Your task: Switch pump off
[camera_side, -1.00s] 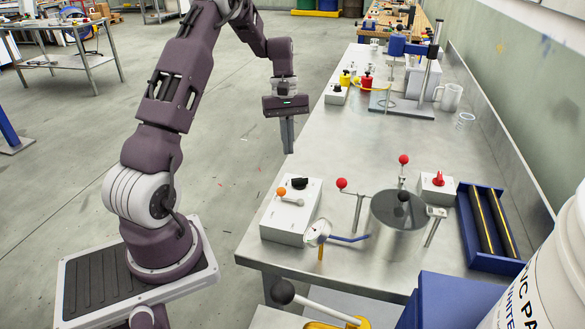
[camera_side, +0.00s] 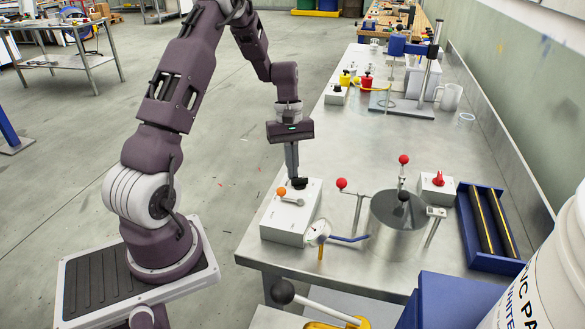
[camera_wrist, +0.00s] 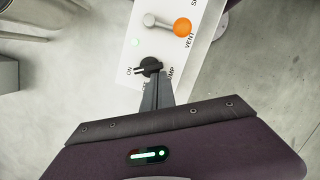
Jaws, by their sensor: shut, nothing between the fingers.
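The black pump knob (camera_side: 300,183) sits on top of the white control box (camera_side: 283,233) at the bench's near left. It also shows in the wrist view (camera_wrist: 151,65), beside the printed words ON and PUMP, and its pale mark points toward ON.
An orange-tipped vent lever (camera_side: 282,192) stands on the same box. A dial gauge (camera_side: 317,232), a metal chamber (camera_side: 398,225) and red-knobbed clamps (camera_side: 342,184) stand to the right.

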